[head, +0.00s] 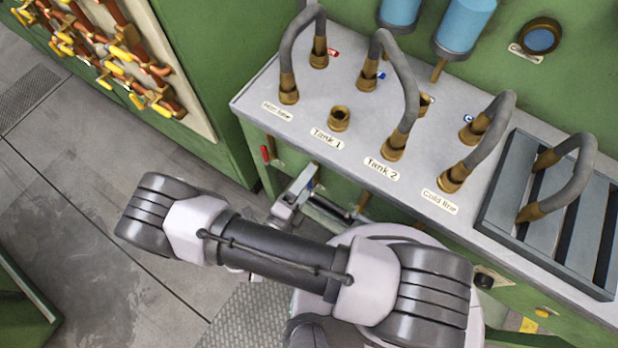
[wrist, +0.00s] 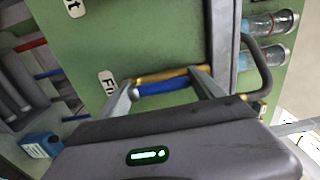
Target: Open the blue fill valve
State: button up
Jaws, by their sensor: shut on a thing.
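The blue fill valve shows in the wrist view as a blue handle (wrist: 163,88) alongside a brass pipe (wrist: 160,75) on the green panel. My gripper (wrist: 166,90) has one finger at each end of the blue handle and is shut on it. A partly covered label starting "Fi" (wrist: 107,82) is just left of the handle. In the head view my gripper (head: 300,192) is below the front edge of the hose bench, where only a small bit of blue shows. My gripper hides most of the valve there.
A red handle (head: 265,155) is left of my gripper under the bench (head: 240,105). Hoses on brass fittings stand on the bench top, with a slatted tray (head: 490,215) at right. A board of brass valves (head: 190,125) is at upper left.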

jog(key=o, duration=2.1)
jog(key=p+v, duration=0.2)
jog(key=v, duration=1.5)
jog(key=shift+s+a, duration=0.15)
